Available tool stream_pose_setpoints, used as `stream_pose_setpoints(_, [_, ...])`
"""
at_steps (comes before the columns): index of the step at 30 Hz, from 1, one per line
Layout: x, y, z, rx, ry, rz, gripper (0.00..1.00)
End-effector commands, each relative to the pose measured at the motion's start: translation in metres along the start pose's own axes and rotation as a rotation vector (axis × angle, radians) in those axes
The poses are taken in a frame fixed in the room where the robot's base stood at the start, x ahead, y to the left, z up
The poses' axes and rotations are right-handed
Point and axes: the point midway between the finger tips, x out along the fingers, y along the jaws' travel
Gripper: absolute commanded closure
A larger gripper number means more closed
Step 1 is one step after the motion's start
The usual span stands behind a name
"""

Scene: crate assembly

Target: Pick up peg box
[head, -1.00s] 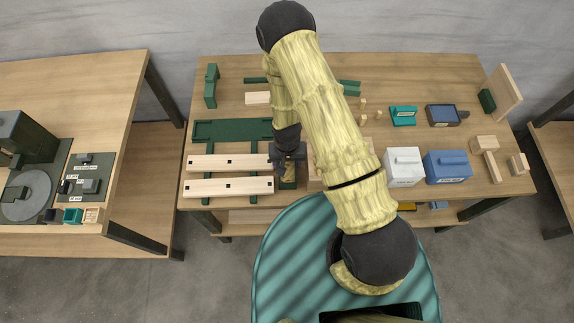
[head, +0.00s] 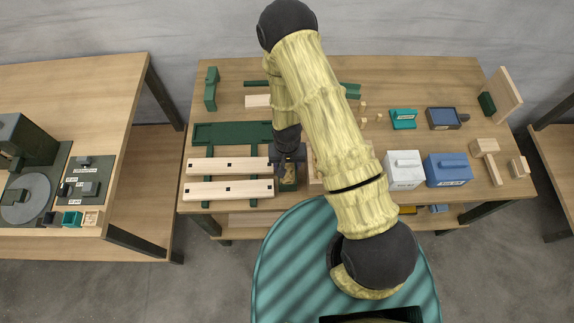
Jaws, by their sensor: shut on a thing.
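My gripper (head: 288,172) points down over the front of the middle table, just right of two pale wooden planks. It is shut on a small green-and-tan thing (head: 288,186), mostly hidden under the fingers. This may be the peg box, but its label and contents do not show. I cannot tell whether it touches the table. Other boxes stand to the right: a white box (head: 404,170), a blue box (head: 448,170), a teal box (head: 403,119) and a dark-blue open tray (head: 443,118).
The two planks (head: 228,189) lie across green rails by a green panel (head: 232,133). My arm hides the table's middle. A side table (head: 80,95) with a grey disc device stands left.

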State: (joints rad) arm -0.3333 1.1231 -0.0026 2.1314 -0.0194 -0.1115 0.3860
Motion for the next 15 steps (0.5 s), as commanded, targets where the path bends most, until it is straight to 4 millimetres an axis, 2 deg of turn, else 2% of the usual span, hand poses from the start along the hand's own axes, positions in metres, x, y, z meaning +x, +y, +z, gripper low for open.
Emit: stream_pose_setpoints(15, [-0.076, -0.001, -0.001, -0.001, 0.005, -0.002, 0.68])
